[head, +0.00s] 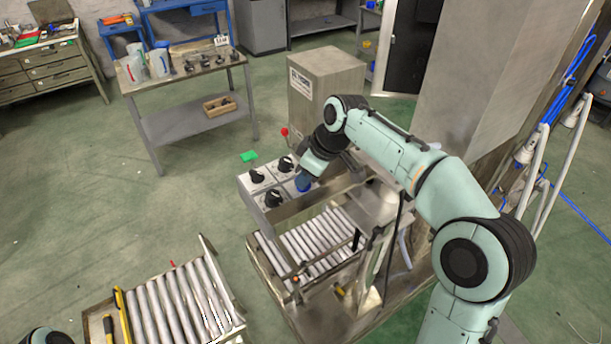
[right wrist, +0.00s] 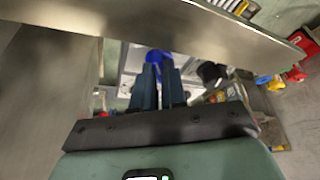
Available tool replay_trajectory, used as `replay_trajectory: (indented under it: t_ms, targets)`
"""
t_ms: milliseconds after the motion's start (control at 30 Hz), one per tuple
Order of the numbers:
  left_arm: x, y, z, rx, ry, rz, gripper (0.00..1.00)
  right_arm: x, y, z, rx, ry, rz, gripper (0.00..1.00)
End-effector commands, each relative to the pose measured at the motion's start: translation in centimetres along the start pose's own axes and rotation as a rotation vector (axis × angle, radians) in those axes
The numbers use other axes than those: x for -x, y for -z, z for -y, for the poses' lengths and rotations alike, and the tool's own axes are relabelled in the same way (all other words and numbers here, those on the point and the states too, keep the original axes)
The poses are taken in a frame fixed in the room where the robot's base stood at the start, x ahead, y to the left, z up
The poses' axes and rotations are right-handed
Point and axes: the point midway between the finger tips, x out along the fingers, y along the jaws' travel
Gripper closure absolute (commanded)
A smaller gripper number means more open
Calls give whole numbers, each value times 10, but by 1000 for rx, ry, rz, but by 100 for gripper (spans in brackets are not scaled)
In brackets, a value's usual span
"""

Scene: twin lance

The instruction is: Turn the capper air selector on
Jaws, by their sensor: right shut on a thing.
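A grey control panel (head: 247,183) carries several black selector knobs, one of them at the front (head: 272,199), and a blue round knob (head: 303,186) at its right end. I cannot read which one is labelled capper air. My right gripper (head: 306,178) reaches down to the blue knob from above. In the right wrist view, its two fingers (right wrist: 160,80) are shut on the blue knob (right wrist: 157,57), partly hiding it. My left gripper is out of view.
A roller conveyor (head: 315,243) lies below the panel, with another (head: 175,305) at front left. A steel cabinet (head: 325,90) stands behind the panel. A red-tipped lever (head: 285,132) and a green piece (head: 249,157) rise near the panel's back edge. A metal edge (right wrist: 190,25) crosses the wrist view.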

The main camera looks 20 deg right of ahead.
Motion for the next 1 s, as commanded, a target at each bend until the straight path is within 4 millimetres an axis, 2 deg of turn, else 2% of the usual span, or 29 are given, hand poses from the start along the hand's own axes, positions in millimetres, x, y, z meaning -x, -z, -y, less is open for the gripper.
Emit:
replay_trajectory:
  t_ms: [467, 500, 567, 867, 1000]
  targets:
    - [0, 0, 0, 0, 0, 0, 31, 0, 0, 0, 16, 6, 0, 100]
    - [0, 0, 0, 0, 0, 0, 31, 0, 0, 0, 16, 6, 0, 82]
    - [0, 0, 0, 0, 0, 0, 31, 0, 0, 0, 15, 6, 0, 63]
    - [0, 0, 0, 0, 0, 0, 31, 1, 0, 0, 14, 5, 0, 63]
    - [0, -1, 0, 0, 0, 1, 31, 12, 0, -1, 14, 3, -2, 63]
